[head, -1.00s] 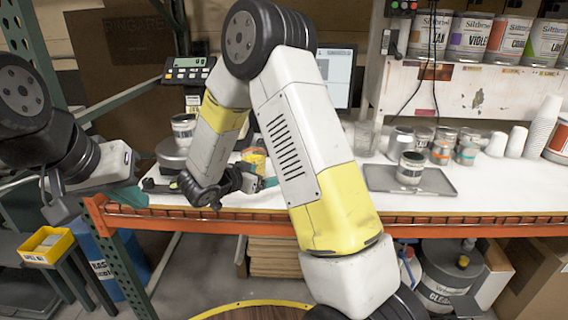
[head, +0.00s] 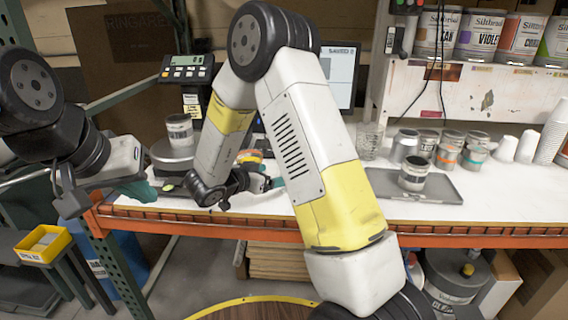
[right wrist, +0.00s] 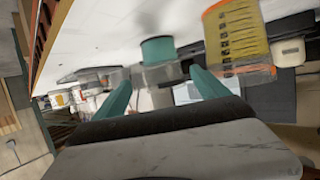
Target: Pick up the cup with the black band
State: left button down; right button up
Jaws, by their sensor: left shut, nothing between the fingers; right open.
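A small grey-and-white cup with a dark band (head: 413,174) stands upright on the grey tray (head: 445,197) at the right of the bench. Another cup with a dark band (head: 428,143) stands in the group behind it. Which one the task means I cannot tell. My right gripper (head: 266,184) is low over the bench's front, well left of the tray, partly hidden by my arm. In the right wrist view, its teal fingers (right wrist: 160,92) are apart, with a blurred teal-banded cup (right wrist: 158,50) seen beyond them. My left gripper (head: 138,190) is shut and empty by the bench's left end.
A pot (head: 179,130) stands on the scale (head: 173,154). Orange-banded (head: 446,157) and teal-banded (head: 474,158) cups, a clear glass (head: 369,140) and white cups (head: 504,148) line the back. A yellow container (right wrist: 237,40) shows in the right wrist view.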

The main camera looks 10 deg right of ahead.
jog(key=x, duration=0.6)
jog(key=shift+d+f, duration=0.1)
jog(key=shift+d, duration=0.05)
jog(key=shift+a+x, duration=0.2)
jog(key=shift+x, duration=2.5)
jog(key=shift+w+f, duration=0.15)
jog(key=shift+f, duration=0.05)
jog(key=shift+c, duration=0.4)
jog(key=c, duration=1.2)
jog(key=shift+c, duration=0.2)
jog(key=shift+r, duration=0.25)
